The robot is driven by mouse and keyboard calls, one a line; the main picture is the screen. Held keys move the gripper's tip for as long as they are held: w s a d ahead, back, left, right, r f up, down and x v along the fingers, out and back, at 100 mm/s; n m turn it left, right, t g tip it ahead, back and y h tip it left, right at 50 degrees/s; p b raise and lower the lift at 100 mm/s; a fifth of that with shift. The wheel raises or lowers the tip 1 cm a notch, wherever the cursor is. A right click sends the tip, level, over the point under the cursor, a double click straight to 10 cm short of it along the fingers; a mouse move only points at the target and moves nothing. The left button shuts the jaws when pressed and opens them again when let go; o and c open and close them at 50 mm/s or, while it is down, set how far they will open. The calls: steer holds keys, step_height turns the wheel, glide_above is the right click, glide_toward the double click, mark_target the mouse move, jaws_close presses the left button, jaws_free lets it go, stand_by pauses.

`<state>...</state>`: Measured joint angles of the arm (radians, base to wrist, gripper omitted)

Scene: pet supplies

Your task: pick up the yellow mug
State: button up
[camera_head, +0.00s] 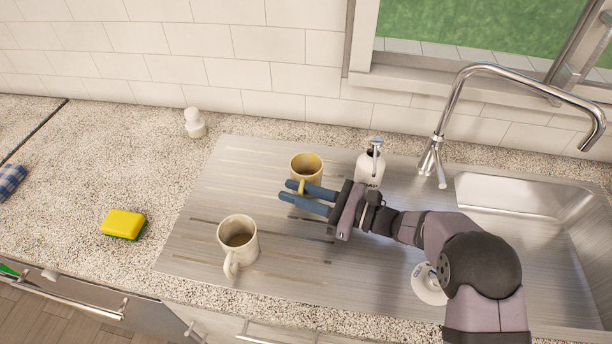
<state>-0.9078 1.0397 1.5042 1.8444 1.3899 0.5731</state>
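The yellow mug (306,164) stands upright on the metal drainboard, near its back edge. Its handle faces the front, towards my gripper. My gripper (284,191) reaches in from the right, with its two blue fingers lying across the front of the mug. The fingers are a little apart, with a narrow gap between their tips. The mug's handle shows at the upper finger; I cannot tell whether the fingers touch it. Part of the mug's lower front is hidden by the fingers.
A cream mug (238,243) stands at the front left on the drainboard (200,215). A white soap dispenser (370,167) stands just right of the yellow mug. The faucet (437,150) and sink are further right. A yellow sponge (123,223) lies on the counter at left.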

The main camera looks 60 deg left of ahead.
steer(key=shift+p+x, duration=0.3)
steer(key=shift+x, duration=1.15)
jaws_close()
steer(key=shift+r, duration=0.1)
